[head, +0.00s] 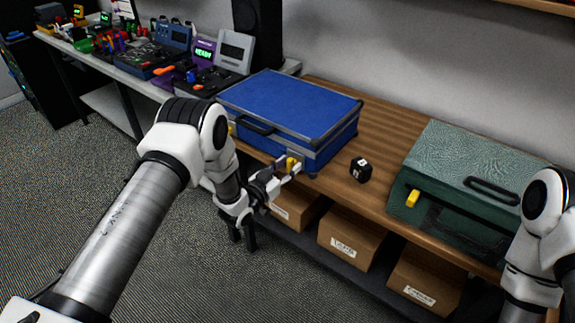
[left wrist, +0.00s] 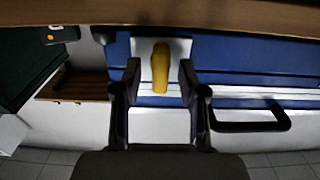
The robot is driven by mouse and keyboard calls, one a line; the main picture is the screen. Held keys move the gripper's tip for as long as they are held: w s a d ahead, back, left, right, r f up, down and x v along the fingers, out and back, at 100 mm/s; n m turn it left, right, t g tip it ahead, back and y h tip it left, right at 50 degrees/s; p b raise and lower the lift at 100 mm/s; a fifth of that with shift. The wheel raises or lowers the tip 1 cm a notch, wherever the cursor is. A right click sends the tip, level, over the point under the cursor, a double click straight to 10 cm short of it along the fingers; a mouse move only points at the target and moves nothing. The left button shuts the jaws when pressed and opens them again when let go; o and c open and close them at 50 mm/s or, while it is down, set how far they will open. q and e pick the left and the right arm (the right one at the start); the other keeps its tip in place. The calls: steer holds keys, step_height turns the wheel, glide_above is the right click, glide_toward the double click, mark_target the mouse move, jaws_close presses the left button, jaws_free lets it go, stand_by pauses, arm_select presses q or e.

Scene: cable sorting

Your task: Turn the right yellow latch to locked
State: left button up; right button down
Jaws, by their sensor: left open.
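The blue case (head: 290,105) lies closed on the wooden bench, with its black handle and latches on the front face. Its right yellow latch (head: 291,163) is beside my left gripper (head: 284,174) at the case's front right corner. In the left wrist view the yellow latch (left wrist: 160,68) stands lengthwise up the picture on a pale plate. The open fingers of my left gripper (left wrist: 160,82) are on either side of it, with gaps showing. Another yellow latch (head: 231,130) is partly hidden by my left arm. My right gripper is out of view.
A small black cube (head: 361,169) sits on the bench (head: 381,130) right of the blue case. A green case (head: 465,180) with a yellow latch (head: 412,198) stands farther right. Cardboard boxes (head: 352,238) fill the shelf below. A cluttered table (head: 115,68) is at the left.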

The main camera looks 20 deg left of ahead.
arm_select(q)
jaws_close()
steer(key=shift+m, duration=0.4)
steer(key=m+b, duration=0.2)
steer(key=m, duration=0.1)
steer(key=shift+f, duration=0.15)
steer(key=m+b, duration=0.2)
steer(key=m, duration=0.3)
steer(key=shift+s+d, duration=0.1)
steer(key=m+b, duration=0.2)
steer(key=m, duration=0.2)
steer(key=shift+d+f+m, duration=0.1)
steer(key=shift+f+m, duration=0.05)
steer(key=shift+m, duration=0.15)
steer(key=shift+m+b, duration=1.15)
steer(key=shift+m, duration=1.15)
